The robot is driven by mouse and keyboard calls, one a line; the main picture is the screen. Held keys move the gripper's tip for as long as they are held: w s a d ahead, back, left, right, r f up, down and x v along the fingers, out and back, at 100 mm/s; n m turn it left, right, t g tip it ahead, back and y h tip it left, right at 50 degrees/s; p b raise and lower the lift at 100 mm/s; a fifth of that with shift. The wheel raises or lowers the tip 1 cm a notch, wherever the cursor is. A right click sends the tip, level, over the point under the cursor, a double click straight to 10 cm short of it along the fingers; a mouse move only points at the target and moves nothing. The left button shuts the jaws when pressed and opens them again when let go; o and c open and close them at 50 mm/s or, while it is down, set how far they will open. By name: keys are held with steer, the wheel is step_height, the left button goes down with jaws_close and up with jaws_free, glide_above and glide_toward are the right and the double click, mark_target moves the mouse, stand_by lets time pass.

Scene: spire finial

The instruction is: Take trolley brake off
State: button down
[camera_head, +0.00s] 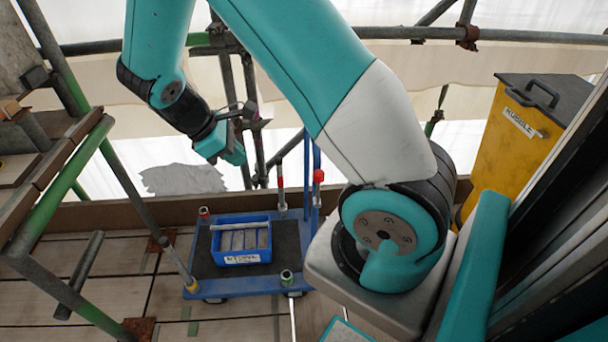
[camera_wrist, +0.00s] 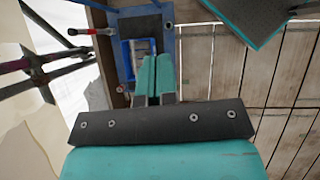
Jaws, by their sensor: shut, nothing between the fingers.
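The blue trolley (camera_head: 205,291) stands on the plank deck in the head view, with a dark top and a blue push frame at its right rear. A red-ended upright lever (camera_head: 280,184) and a red knob (camera_head: 319,176) show near that frame; I cannot tell which is the brake. My gripper (camera_head: 236,156) is shut and empty, in the air above and behind the trolley. Its fingers (camera_wrist: 156,60) touch each other in the wrist view.
A blue labelled crate (camera_head: 241,258) with grey blocks sits on the trolley. Scaffold tubes (camera_head: 130,185) stand at the left, and a rail (camera_head: 480,36) crosses behind. A yellow rubble bin (camera_head: 510,135) stands at the right.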

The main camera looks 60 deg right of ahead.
steer(key=d+f+g+h, duration=0.2)
steer(key=d+f, duration=0.2)
steer(key=d, duration=0.1)
steer(key=shift+s+d+f+n, duration=0.2)
steer(key=shift+d+f+n, duration=0.15)
steer(key=shift+n, duration=0.05)
steer(key=s+d+r+p+x, duration=0.1)
steer(key=r+x, duration=0.1)
steer(key=x, duration=1.1)
steer(key=shift+s+d, duration=0.25)
steer(key=shift+r+p, duration=0.15)
steer(key=shift+p, duration=0.15)
